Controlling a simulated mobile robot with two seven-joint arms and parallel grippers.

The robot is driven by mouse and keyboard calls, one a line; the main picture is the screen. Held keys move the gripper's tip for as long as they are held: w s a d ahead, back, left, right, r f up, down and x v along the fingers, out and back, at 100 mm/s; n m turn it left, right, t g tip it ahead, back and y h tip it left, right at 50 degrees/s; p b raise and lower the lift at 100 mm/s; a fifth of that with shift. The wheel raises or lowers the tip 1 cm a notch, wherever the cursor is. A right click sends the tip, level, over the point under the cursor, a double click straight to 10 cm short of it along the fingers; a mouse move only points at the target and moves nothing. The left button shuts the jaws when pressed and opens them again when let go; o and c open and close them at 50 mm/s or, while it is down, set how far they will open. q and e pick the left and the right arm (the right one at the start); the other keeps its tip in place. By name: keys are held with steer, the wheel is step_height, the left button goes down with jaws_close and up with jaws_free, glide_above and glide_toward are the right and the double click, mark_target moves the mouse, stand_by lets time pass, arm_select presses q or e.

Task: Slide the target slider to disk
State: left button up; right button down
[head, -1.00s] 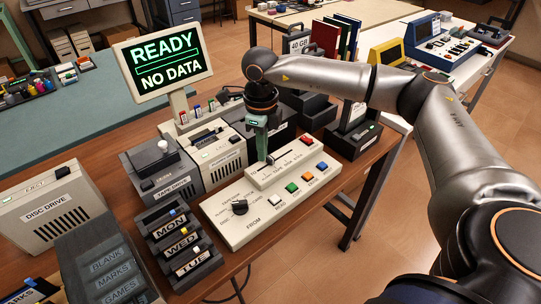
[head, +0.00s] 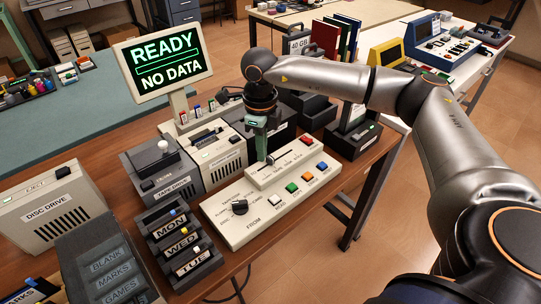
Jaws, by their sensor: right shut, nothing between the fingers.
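The cream control panel (head: 240,224) stands on the wooden table in the middle of the head view. Its raised slider strip (head: 258,180), lettered along the edge, runs along the back right, with "TO" at its left end. A small red piece (head: 306,140) shows at the strip's right end; I cannot tell if it is the slider's handle. My right gripper (head: 266,157) points down, shut, at the strip's left part. Its fingers hide what lies behind them, and I cannot tell if they touch the strip. My left gripper is out of view.
The panel also has a black "FROM" knob (head: 239,207) and several coloured buttons. A screen (head: 162,62) reads "READY" and "NO DATA". The tape drive (head: 165,172) and a labelled rack (head: 180,240) stand to the left. Floor shows beyond the table's right edge.

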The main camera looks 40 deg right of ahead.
mark_target(271, 157)
steer(key=shift+f+b, duration=1)
steer(key=shift+f, duration=0.45)
steer(key=shift+d, duration=0.65)
steer(key=shift+w+d, duration=0.1)
steer(key=shift+d, duration=0.95)
stand_by(0.4)
steer(key=shift+a, duration=0.25)
step_height(271, 157, up, 7)
steer(key=p, duration=0.5)
steer(key=shift+p, duration=0.35)
stand_by(0.4)
